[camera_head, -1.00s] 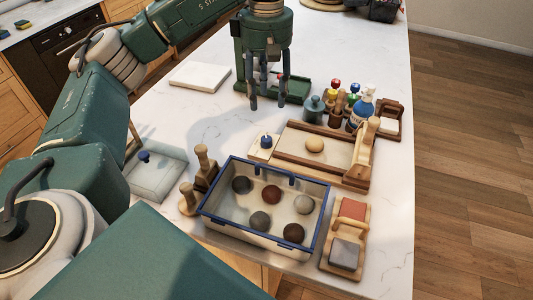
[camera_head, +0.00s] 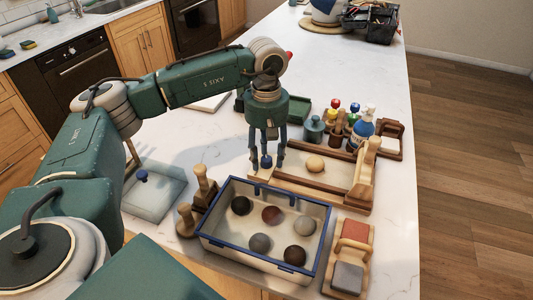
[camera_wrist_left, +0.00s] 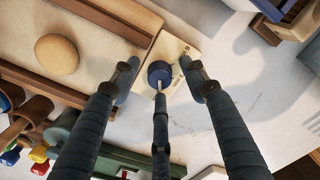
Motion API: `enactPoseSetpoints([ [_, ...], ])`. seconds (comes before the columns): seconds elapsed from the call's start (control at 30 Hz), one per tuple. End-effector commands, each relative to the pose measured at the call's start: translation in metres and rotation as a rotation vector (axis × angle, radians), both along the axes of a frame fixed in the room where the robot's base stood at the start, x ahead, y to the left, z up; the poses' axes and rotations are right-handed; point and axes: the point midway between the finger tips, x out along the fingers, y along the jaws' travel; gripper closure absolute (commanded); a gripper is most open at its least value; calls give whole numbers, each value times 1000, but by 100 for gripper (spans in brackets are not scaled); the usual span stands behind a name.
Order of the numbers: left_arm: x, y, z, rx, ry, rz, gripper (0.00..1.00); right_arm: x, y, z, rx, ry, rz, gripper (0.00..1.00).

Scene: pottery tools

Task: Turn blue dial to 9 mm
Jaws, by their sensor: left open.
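The blue dial (camera_wrist_left: 161,72) sits on a pale wooden plate (camera_wrist_left: 172,46) at the end of the clay board; the plate has small printed marks, one starting with "6", the rest unreadable. A pale pointer shows at the dial's edge, partly covered by a finger. In the head view, the dial (camera_head: 266,162) shows between the fingers. My left gripper (camera_head: 267,165) is open and points down over it. In the wrist view, the three fingers of the left gripper (camera_wrist_left: 160,82) are spread around the dial; I cannot tell whether any touches it. My right gripper is not in view.
A clay ball (camera_head: 315,165) lies on the wooden board beside the dial. A blue-rimmed bin (camera_head: 212,243) with several balls stands in front. Wooden stamps (camera_head: 205,186) stand left of it.

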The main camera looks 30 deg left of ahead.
Motion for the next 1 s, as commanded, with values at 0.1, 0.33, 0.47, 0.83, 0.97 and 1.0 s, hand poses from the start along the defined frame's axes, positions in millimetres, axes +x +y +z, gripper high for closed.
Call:
enactPoseSetpoints([
  [0.1, 0, 0, -3, 0, -1, 0, 56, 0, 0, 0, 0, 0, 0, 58],
  [0.33, 0, 0, -3, 0, -1, 0, 64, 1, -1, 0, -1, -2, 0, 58],
  [0.47, 0, 0, -2, 0, -1, 0, 90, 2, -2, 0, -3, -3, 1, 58],
  [0.83, 0, 0, -3, -1, -1, 30, 100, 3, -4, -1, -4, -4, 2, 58],
  [0.97, 0, -1, -3, -1, -2, 83, 100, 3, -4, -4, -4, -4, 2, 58],
  [1.0, 0, -1, -3, -1, -2, 105, 100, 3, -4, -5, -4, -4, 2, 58],
])
